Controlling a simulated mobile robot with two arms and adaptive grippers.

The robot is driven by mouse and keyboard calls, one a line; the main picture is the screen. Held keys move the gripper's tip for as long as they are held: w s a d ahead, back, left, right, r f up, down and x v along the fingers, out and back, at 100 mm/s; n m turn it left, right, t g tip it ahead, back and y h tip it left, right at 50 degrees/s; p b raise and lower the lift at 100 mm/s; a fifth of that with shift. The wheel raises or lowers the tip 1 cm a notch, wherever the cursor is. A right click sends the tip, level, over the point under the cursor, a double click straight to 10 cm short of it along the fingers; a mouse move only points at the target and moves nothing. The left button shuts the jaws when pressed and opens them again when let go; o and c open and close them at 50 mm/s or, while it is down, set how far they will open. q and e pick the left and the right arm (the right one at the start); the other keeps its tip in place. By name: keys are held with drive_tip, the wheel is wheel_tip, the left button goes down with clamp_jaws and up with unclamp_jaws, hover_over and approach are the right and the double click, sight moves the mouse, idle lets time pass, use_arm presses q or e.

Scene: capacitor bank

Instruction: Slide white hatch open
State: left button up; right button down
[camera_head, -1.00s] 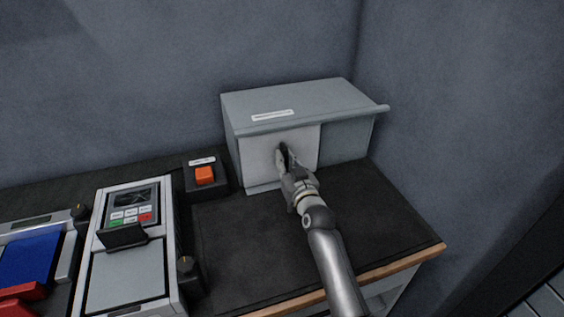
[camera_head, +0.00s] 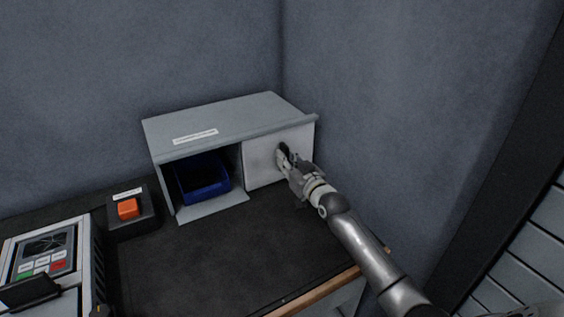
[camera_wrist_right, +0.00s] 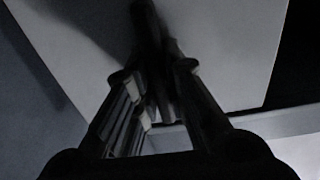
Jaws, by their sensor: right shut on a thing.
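The white hatch (camera_head: 262,163) is a flat panel on the front of a grey cabinet (camera_head: 225,118). It stands at the right side of the cabinet front, and the left part of the front is open. My right gripper (camera_head: 284,154) is shut on the dark handle of the hatch. In the right wrist view my gripper's dark fingers (camera_wrist_right: 155,80) close together against the pale hatch panel (camera_wrist_right: 220,45); the handle is hard to make out there. My left gripper is not in view.
A blue bin (camera_head: 203,182) sits inside the opened left compartment. A box with an orange button (camera_head: 128,208) stands left of the cabinet, and a keypad device (camera_head: 45,255) is further left. The dark worktop (camera_head: 225,265) in front is clear.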

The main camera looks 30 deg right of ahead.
drive_tip(key=c, duration=1.5)
unclamp_jaws()
drive_tip(key=shift+a, duration=0.1)
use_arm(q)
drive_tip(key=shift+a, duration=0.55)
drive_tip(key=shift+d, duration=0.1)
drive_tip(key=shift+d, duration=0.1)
use_arm(e)
drive_tip(key=s, duration=1.2)
drive_tip(key=shift+d, duration=0.25)
